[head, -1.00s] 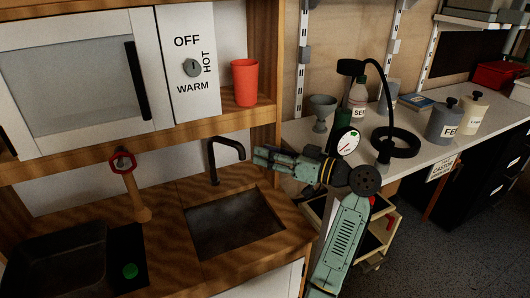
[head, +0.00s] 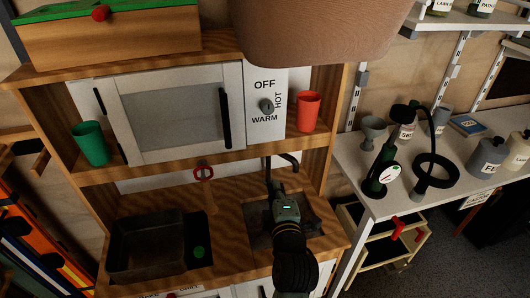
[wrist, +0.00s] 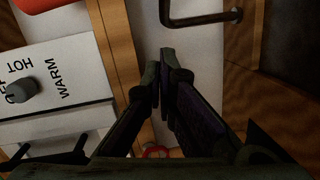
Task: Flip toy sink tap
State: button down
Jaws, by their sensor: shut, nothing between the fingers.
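The toy sink tap (head: 289,158) is a thin dark bent pipe behind the sink basin (head: 314,226). In the wrist view the tap (wrist: 208,20) shows at the top, beyond my fingertips and a little to the right. My gripper (head: 269,176) is over the basin, pointing at the back wall, and hides the lower part of the tap in the head view. In the wrist view my gripper (wrist: 166,62) is shut with its fingertips together and nothing between them. A gap shows between the fingertips and the tap there.
A shelf with a red cup (head: 308,111) and a white cabinet with a knob panel (head: 266,106) is above the sink. A wooden tool with a red ring (head: 204,174) stands left of my gripper. A green cup (head: 91,144) is at the left. A side table (head: 375,195) stands right.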

jog(key=shift+w+d+f+b+x, duration=0.1)
jog(key=shift+d+b+x, duration=0.4)
jog(key=shift+b+x, duration=1.25)
jog(key=shift+w+d+f+b+x, duration=0.1)
jog(key=shift+d+b+x, duration=0.6)
jog(key=shift+x, duration=1.85)
jog(key=shift+d+f+b+x, duration=0.1)
jog(key=shift+d+b+x, duration=0.15)
jog(key=shift+b+x, duration=1.6)
jog(key=shift+w+p, duration=0.3)
jog(key=shift+p, duration=0.05)
jog(key=shift+w+d+n+y+b, duration=0.1)
jog(key=shift+d+n+y+b, duration=0.2)
jog(key=shift+y+b, duration=0.1)
